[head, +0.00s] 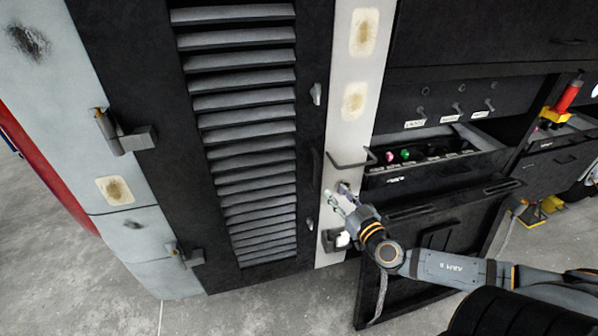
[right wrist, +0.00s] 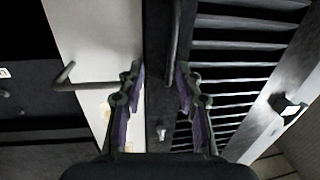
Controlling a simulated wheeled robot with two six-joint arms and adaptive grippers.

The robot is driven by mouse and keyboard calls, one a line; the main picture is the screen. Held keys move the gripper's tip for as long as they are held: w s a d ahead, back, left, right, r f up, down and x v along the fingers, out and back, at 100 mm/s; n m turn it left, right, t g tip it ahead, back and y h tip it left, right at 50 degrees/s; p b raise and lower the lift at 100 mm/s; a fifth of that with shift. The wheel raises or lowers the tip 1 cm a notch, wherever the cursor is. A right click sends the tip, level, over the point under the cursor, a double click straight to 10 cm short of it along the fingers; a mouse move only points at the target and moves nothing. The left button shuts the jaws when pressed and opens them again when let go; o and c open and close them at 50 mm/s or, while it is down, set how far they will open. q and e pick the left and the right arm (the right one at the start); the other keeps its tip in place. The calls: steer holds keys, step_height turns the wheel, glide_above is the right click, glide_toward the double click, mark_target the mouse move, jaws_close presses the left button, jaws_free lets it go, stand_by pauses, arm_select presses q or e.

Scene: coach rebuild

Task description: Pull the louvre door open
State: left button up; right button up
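The louvre door (head: 152,190) is a tall black panel with grey slats (head: 247,130), hinged at its left side and apparently shut. It also shows in the right wrist view, with its slats (right wrist: 245,75) at the right. A dark vertical bar handle (head: 314,168) is on its right edge; the handle (right wrist: 172,45) also shows in the right wrist view. My right gripper (head: 334,199) is open, just below and right of the handle. In the wrist view the handle's lower end appears between the fingertips (right wrist: 160,72); contact cannot be told. My left gripper is not in view.
A pale post (head: 345,105) with rusty patches stands right of the door. A dark bent rail (head: 350,162) sticks out beside an open drawer (head: 435,172). Small latches (head: 316,94) sit on the door edge. Grey floor (head: 250,312) lies clear in front.

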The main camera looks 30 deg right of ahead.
mark_target(317, 174)
steer(key=shift+y, duration=0.3)
steer(key=w+b, duration=0.1)
steer(key=w+a+b, duration=0.1)
steer(key=w, duration=0.1)
steer(key=w+b, duration=0.1)
steer(key=b, duration=0.1)
steer(key=shift+w+a+r, duration=0.15)
steer(key=shift+r, duration=0.2)
steer(key=w, duration=0.4)
steer(key=shift+r, duration=0.35)
steer(key=shift+w+p, duration=0.75)
steer(key=shift+w, duration=0.35)
jaws_close()
